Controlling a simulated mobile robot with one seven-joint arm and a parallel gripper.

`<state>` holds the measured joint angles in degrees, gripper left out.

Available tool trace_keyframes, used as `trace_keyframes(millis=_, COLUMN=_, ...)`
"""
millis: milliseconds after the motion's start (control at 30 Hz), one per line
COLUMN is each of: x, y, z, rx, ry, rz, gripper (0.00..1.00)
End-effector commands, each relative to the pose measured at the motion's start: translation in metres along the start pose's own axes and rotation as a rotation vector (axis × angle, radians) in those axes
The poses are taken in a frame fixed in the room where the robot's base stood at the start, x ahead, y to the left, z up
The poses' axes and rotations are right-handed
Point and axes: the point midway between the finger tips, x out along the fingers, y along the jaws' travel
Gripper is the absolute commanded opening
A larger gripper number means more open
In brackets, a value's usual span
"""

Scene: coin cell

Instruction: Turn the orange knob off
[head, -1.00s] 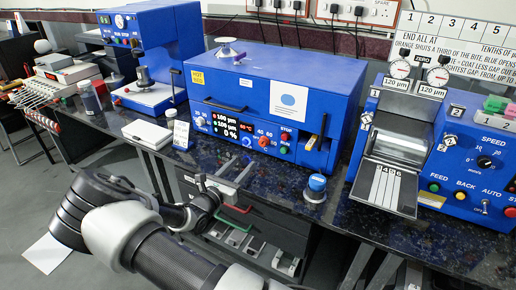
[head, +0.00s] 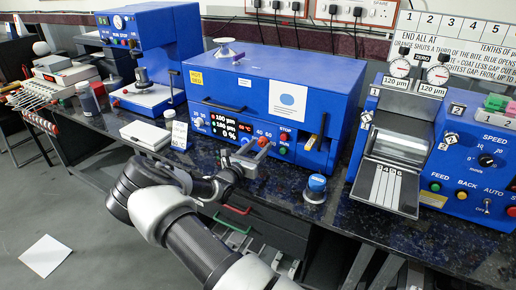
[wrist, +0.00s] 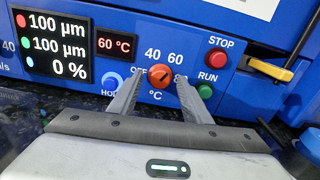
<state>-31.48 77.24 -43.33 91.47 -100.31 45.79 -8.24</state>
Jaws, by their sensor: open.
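The orange knob (wrist: 160,76) is on the blue machine's front panel, in the wrist view, with 40, 60 and a partly hidden OFF and 80 around it and °C below. A dark mark crosses its face; I cannot tell exactly which label it points at. My gripper (wrist: 158,82) is open, with one finger on each side of the knob, and nothing shows clamped. I cannot tell whether the fingers touch it. In the head view my gripper (head: 258,153) is at the panel, just below the knob (head: 263,142).
The red STOP button (wrist: 217,57) and green RUN button (wrist: 205,91) sit just right of the right finger. A display (wrist: 55,45) reads 100 µm, 100 µm, 0 %; another (wrist: 115,44) reads 60 °C. A blue-capped jar (head: 317,184) stands on the counter to the right.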

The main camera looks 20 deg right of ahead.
Motion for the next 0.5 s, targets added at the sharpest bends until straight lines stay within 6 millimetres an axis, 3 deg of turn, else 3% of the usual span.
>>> trace_keyframes(millis=33, x=-0.0001, y=-0.0001, z=0.0000, rx=0.000, ry=0.000, rz=0.000, gripper=0.44)
trace_keyframes(millis=267, x=-0.0002, y=-0.0001, z=0.0001, rx=0.000, ry=0.000, rz=0.000, gripper=0.05)
trace_keyframes(millis=500, x=-0.0003, y=-0.0002, z=0.0006, rx=-0.014, ry=0.000, rz=-0.001, gripper=0.03)
